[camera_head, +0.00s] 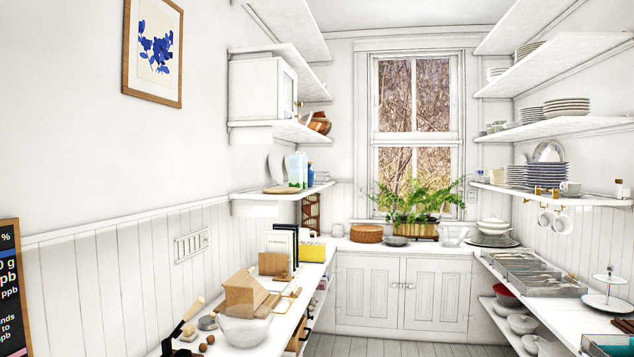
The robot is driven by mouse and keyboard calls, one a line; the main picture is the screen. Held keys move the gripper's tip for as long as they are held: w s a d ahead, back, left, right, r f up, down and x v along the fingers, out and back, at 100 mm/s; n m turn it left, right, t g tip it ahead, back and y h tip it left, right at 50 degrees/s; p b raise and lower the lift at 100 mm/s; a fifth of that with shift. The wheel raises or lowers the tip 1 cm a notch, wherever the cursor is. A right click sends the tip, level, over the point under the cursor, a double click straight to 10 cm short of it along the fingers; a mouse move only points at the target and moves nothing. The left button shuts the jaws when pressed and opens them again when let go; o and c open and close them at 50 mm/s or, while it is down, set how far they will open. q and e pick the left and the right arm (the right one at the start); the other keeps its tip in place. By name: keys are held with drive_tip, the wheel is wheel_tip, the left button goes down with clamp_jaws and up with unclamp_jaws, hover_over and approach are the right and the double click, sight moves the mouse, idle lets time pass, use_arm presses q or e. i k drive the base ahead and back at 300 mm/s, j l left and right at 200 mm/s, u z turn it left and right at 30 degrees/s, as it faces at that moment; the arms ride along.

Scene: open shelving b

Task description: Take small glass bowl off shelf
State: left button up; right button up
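I cannot single out the small glass bowl for certain. Small pale dishes or bowls (497,127), too small to identify, sit at the far end of the right middle shelf (575,127). A clear glass-like vessel (453,235) stands on the back counter below the window. A larger whitish, glass-like bowl (245,331) stands on the left counter near the front. Neither of my grippers shows in this view.
Stacked plates (567,107) and blue-rimmed plates (545,175) crowd the right shelves. Cups (562,223) hang under the lower one. A tiered stand (608,290) and cutlery trays (540,275) fill the right counter. Free floor (400,347) runs between the counters.

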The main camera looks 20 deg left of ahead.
sight(320, 177)
drive_tip(key=i+u, duration=0.2)
drive_tip(key=i, duration=0.35)
drive_tip(key=i+u, duration=0.1)
drive_tip(key=i, duration=1.85)
drive_tip(key=i+u, duration=0.15)
drive_tip(key=i, duration=0.35)
drive_tip(key=i+l+u, duration=0.15)
drive_tip(key=i, duration=0.3)
drive_tip(key=i+l+u, duration=0.1)
drive_tip(key=i, duration=0.4)
drive_tip(key=i+l+u, duration=0.15)
drive_tip(key=i, duration=0.35)
